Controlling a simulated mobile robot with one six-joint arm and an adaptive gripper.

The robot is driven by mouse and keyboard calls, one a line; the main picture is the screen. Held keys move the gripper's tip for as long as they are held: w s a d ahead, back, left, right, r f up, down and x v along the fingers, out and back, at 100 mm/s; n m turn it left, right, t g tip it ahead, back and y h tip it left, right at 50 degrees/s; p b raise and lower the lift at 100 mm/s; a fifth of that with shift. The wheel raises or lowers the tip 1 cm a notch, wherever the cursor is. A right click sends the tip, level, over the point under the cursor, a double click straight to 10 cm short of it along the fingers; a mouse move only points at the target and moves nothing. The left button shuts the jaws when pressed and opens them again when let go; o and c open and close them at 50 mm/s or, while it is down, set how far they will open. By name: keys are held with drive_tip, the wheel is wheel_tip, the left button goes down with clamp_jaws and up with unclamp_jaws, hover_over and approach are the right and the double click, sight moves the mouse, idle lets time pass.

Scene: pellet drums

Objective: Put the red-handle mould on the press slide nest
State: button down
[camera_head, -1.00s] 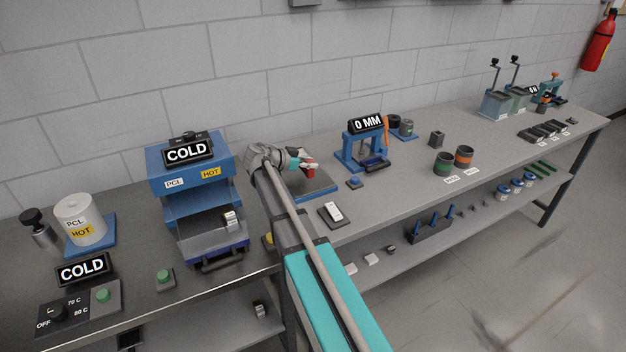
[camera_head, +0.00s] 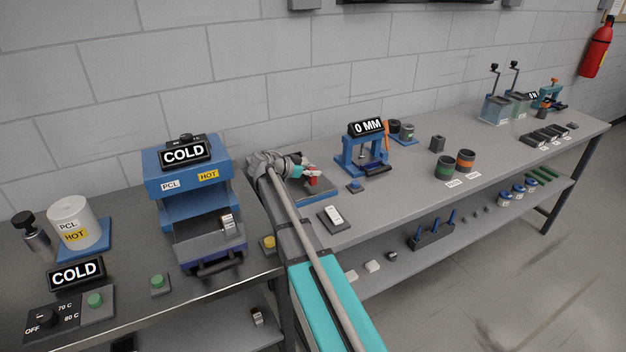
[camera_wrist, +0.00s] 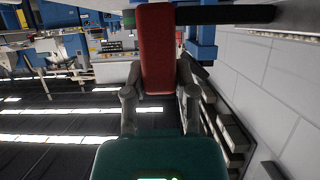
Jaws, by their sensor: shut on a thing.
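My gripper (camera_head: 308,174) is shut on the red handle (camera_wrist: 158,50) of the mould. In the wrist view the handle stands between the two fingers, with a dark bar (camera_wrist: 226,14) across its far end. In the head view the red-handle mould (camera_head: 312,182) is small and partly hidden by my gripper, over a grey plate with a blue edge (camera_head: 325,191). I cannot tell whether it touches the plate. The blue press (camera_head: 346,152) with the "0 MM" display stands to the right; its dark slide (camera_head: 378,170) sticks out in front. The nest is too small to make out.
A white-topped block (camera_head: 333,215) and a blue button box (camera_head: 355,187) lie in front of the plate and press. The blue heated press (camera_head: 188,180) marked COLD stands left of my arm. Open bench lies between.

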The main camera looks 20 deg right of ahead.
drive_tip(key=shift+f+b, duration=0.8)
drive_tip(key=shift+f, duration=0.35)
drive_tip(key=shift+f, duration=0.1)
drive_tip(key=shift+c, duration=2.1)
unclamp_jaws()
drive_tip(key=shift+a+r, duration=0.2)
drive_tip(key=shift+a, duration=0.25)
drive_tip(key=p+v, duration=0.4)
drive_tip(key=v, duration=0.9)
drive_tip(key=shift+s+f, duration=0.15)
drive_tip(key=shift+f, duration=0.2)
